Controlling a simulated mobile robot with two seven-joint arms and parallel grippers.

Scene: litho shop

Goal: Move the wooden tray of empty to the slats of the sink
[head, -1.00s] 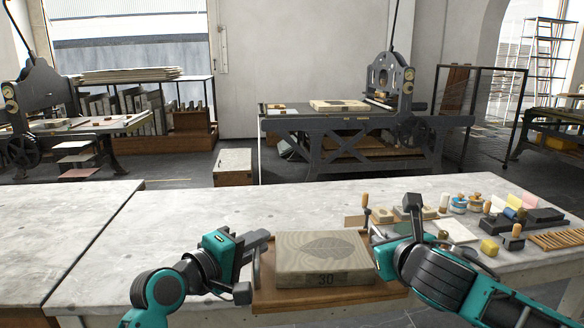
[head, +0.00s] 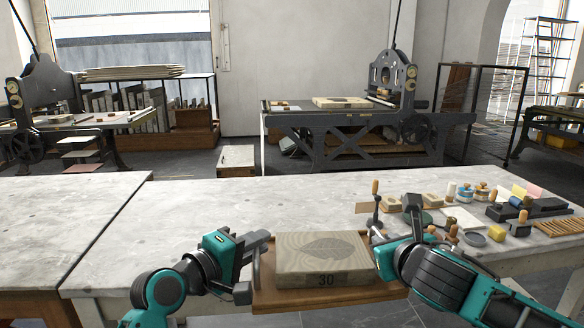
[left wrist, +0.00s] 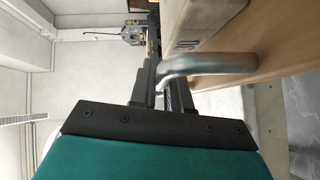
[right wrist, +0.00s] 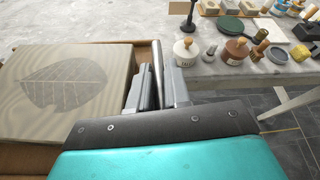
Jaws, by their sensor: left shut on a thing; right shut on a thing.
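The wooden tray (head: 300,300) is held level in front of me in the head view. A thick pale stone block (head: 324,281) with a grey leaf print on top and "30" on its front lies in it. My left gripper (head: 252,265) is shut on the metal handle (left wrist: 205,65) at the tray's left end. My right gripper (head: 377,254) is shut on the right-end handle, and this handle (right wrist: 157,70) also shows in the right wrist view. No sink or slats are recognisable in these frames.
A long stone-topped table (head: 230,200) stands just beyond the tray, mostly bare at left and middle. Jars, small blocks and an ink roller (head: 527,208) crowd its right end, with a slatted wooden rack (head: 562,228) there. A press (head: 350,130) stands behind.

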